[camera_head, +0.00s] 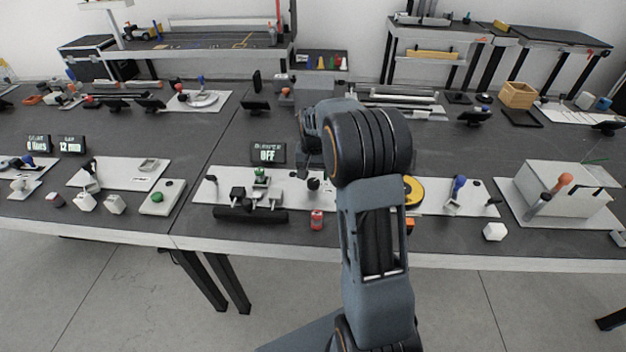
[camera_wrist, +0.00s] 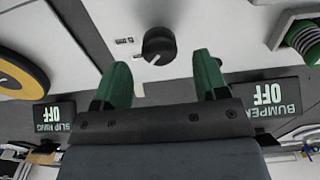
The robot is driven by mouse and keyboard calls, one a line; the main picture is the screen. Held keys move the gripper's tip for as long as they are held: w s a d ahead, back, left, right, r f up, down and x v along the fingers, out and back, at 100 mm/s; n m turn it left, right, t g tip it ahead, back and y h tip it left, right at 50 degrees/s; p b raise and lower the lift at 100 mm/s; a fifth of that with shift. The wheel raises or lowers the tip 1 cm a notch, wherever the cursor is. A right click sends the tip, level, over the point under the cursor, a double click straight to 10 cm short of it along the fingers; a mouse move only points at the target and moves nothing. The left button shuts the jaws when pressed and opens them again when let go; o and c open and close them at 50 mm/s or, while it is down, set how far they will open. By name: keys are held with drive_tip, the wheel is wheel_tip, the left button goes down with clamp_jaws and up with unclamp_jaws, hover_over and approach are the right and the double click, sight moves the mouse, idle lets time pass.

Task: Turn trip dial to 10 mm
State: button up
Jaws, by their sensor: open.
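A black round knob (camera_wrist: 159,46) with a white pointer line stands on a white panel in the wrist view. Small printed marks lie beside it, too small to read. In the head view a dark knob (camera_head: 313,184) shows on the middle white panel, just left of my arm. My gripper (camera_wrist: 161,60) is open, its two green fingers on either side of the knob in the picture, with gaps; I cannot tell its height over the panel. In the head view my arm hides most of my gripper. A display (camera_head: 71,145) at the left reads 12 mm.
A BUMPER display (camera_wrist: 265,105) and a SLIP RING display (camera_wrist: 53,116) both read OFF. A yellow-and-black disc (camera_wrist: 20,75) and a green coil (camera_wrist: 303,40) flank the knob. A red object (camera_head: 317,220) lies near the bench's front edge.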

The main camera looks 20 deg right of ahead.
sight(313, 181)
wheel_tip(313, 181, up, 10)
drive_tip(key=shift+p, duration=0.4)
idle(0.4)
drive_tip(key=s+a+r+n+t+p, duration=0.1)
drive_tip(key=s+a+r+n+p, duration=0.2)
drive_tip(key=s, duration=0.8)
drive_tip(key=s+a+r+n+t+p, duration=0.2)
drive_tip(key=s+a+r+n+p, duration=0.1)
drive_tip(key=s+a, duration=0.5)
drive_tip(key=s, duration=0.3)
drive_tip(key=shift+t, duration=0.3)
drive_tip(key=shift+r, duration=0.1)
drive_tip(key=shift+c, duration=0.4)
